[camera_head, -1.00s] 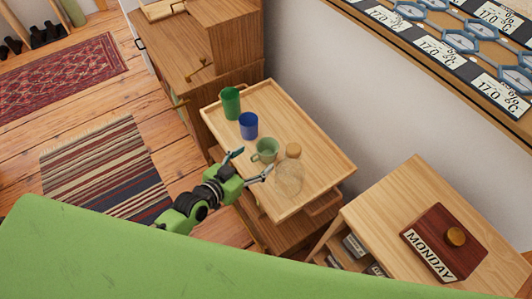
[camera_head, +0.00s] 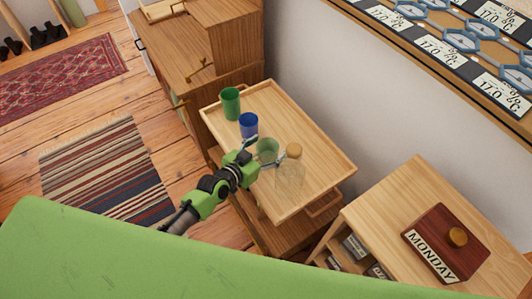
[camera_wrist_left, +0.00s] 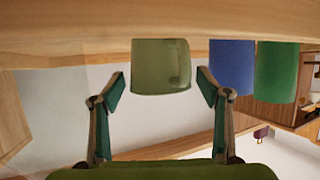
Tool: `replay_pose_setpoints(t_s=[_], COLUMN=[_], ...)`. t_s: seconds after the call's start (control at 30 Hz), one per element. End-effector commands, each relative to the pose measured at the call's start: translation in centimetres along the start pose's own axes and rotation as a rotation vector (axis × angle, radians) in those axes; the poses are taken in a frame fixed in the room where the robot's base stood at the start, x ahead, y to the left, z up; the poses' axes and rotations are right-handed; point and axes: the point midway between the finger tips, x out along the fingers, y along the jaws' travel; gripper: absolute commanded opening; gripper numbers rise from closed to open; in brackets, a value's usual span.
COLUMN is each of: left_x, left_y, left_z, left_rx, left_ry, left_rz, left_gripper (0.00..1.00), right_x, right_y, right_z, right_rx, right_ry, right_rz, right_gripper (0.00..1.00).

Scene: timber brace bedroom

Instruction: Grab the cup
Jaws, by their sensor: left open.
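A pale green cup (camera_head: 267,149) stands on the wooden tray table (camera_head: 318,158). My left gripper (camera_head: 264,151) is open, with its fingers reaching to either side of the cup. In the left wrist view the cup (camera_wrist_left: 161,66) sits between and just beyond the two open fingertips (camera_wrist_left: 161,88), with a gap on both sides. The cup's handle shows faintly at its right side there. The gripper hides part of the cup's lower near side in the head view. My right gripper is not in view.
A blue cup (camera_head: 248,125) and a taller green cup (camera_head: 231,103) stand beyond the pale green cup. A clear glass bottle with a cork (camera_head: 291,172) stands close on its right.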

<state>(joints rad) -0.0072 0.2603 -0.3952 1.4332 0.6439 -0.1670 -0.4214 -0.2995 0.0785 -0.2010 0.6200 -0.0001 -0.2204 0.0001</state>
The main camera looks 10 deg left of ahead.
Motion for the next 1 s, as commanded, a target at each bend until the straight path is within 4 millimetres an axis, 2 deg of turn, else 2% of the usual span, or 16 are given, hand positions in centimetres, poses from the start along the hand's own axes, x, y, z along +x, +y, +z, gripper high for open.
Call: replay_pose_setpoints(t_s=[0.03, 0.2, 0.57, 0.77, 0.87, 1.0], left_x=[0.0, 0.0, -0.1, -0.7, -1.4, -3.9], left_y=[0.0, 0.0, 0.0, 0.0, 0.0, 0.1], left_z=[0.0, 0.0, -0.3, -1.9, -3.4, -4.5], left_rx=[0.000, 0.000, 0.001, 0.000, 0.000, 0.001], left_ry=[0.000, 0.000, 0.003, 0.005, 0.006, 0.003], left_rz=[0.000, 0.000, -0.001, -0.002, -0.001, -0.001], left_gripper=[0.64, 0.23, 0.23, 0.23, 0.23, 0.23], right_x=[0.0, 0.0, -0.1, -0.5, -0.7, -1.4], right_y=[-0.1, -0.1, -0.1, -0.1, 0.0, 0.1], right_z=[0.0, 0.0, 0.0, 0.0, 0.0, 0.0], right_rx=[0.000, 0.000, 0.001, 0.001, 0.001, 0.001], right_ry=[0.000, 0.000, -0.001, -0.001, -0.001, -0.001], right_rz=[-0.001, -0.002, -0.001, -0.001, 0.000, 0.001], right_gripper=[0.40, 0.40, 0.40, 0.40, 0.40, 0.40])
